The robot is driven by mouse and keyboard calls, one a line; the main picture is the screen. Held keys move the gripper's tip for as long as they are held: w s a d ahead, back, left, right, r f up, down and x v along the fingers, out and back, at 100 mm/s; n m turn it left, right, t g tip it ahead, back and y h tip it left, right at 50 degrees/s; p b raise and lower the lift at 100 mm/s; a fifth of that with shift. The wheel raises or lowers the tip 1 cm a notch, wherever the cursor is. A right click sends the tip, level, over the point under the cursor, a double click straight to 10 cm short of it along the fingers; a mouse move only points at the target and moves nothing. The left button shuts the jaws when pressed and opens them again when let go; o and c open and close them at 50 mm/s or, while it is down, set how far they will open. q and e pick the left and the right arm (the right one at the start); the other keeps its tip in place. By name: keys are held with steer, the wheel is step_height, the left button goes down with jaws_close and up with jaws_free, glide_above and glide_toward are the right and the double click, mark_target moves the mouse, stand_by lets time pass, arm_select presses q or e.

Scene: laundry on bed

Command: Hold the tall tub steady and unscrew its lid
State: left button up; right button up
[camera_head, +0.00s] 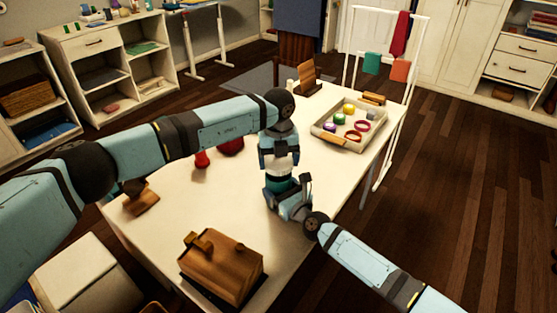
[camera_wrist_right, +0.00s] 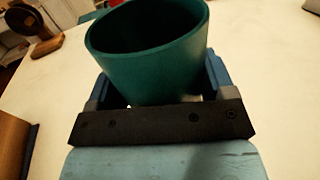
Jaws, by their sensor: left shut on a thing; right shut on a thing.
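The tall teal tub (camera_head: 281,184) stands upright on the white table (camera_head: 180,222). In the right wrist view the tub (camera_wrist_right: 150,70) shows an open, dark mouth with no lid on its rim. My right gripper (camera_head: 287,196) is shut around the tub's side; one finger shows on each side of it in the wrist view (camera_wrist_right: 155,92). My left gripper (camera_head: 281,158) is directly above the tub, pointing down, shut on a pale white piece, apparently the lid (camera_head: 283,162). The fingers cover much of it. The left gripper is out of the right wrist view.
A tray (camera_head: 341,139) with several coloured round items stands at the back right. Two red objects (camera_head: 202,160) (camera_head: 231,146) sit left of the tub, under my left arm. A wooden box (camera_head: 222,268) is at the front. Clear tabletop lies around the tub.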

mark_target(279, 161)
arm_select(q)
steer(key=shift+r, duration=1.9)
arm_select(e)
steer(key=o, duration=1.7)
